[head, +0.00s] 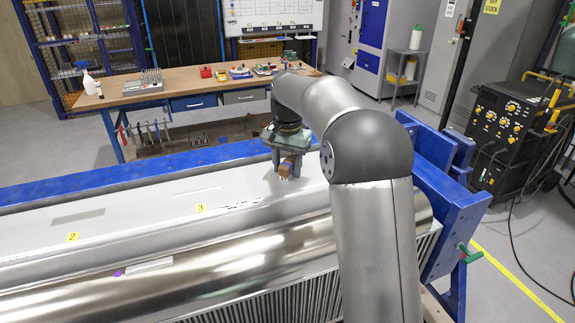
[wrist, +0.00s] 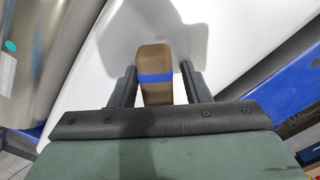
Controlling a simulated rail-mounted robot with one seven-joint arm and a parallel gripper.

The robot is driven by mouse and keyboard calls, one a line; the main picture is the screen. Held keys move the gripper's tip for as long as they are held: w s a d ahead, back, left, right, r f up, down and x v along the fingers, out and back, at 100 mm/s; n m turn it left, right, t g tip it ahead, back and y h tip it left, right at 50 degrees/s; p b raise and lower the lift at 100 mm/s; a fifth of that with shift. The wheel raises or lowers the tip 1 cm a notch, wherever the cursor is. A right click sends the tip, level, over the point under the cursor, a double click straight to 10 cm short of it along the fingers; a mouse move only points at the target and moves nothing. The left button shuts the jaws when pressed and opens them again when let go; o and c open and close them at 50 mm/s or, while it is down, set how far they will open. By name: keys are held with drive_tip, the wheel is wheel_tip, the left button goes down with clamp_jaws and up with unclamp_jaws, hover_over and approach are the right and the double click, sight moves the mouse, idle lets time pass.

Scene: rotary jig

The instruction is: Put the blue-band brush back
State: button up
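The blue-band brush has a brown block with a blue band across it. In the wrist view the brush (wrist: 155,60) lies between the two fingers of my gripper (wrist: 158,80), its far end reaching past the fingertips. The left finger looks close against it; a narrow gap seems to show on the right, so a firm grip cannot be told. In the head view the brush (head: 290,164) shows between the fingers of my gripper (head: 287,170), low over the white top of the jig's workpiece (head: 150,205). Its underside and any contact with the surface are unclear.
A wooden workbench (head: 190,84) stands behind, with a spray bottle (head: 87,78), a rack (head: 143,82) and small red and blue items. The blue jig frame (head: 120,178) runs along the back, with a blue end post (head: 450,205) at right. Yellow labels mark the white surface.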

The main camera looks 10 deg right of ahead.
sight(288, 161)
drive_tip(key=shift+s+d+f, duration=0.1)
drive_tip(key=shift+d+f, duration=0.1)
wheel_tip(288, 161, up, 13)
drive_tip(key=s+f+n, duration=0.2)
drive_tip(key=s+f, duration=0.4)
drive_tip(key=s, duration=0.5)
drive_tip(key=s+f+n, duration=0.2)
drive_tip(key=s+f, duration=0.4)
drive_tip(key=s, duration=0.6)
drive_tip(key=s+f+n+t, duration=0.1)
drive_tip(key=s+f+n, duration=0.2)
drive_tip(key=s, duration=0.9)
wheel_tip(288, 161, down, 4)
drive_tip(key=shift+s+d+r, duration=0.1)
drive_tip(key=shift+s+d, duration=0.05)
drive_tip(key=shift+s, duration=0.1)
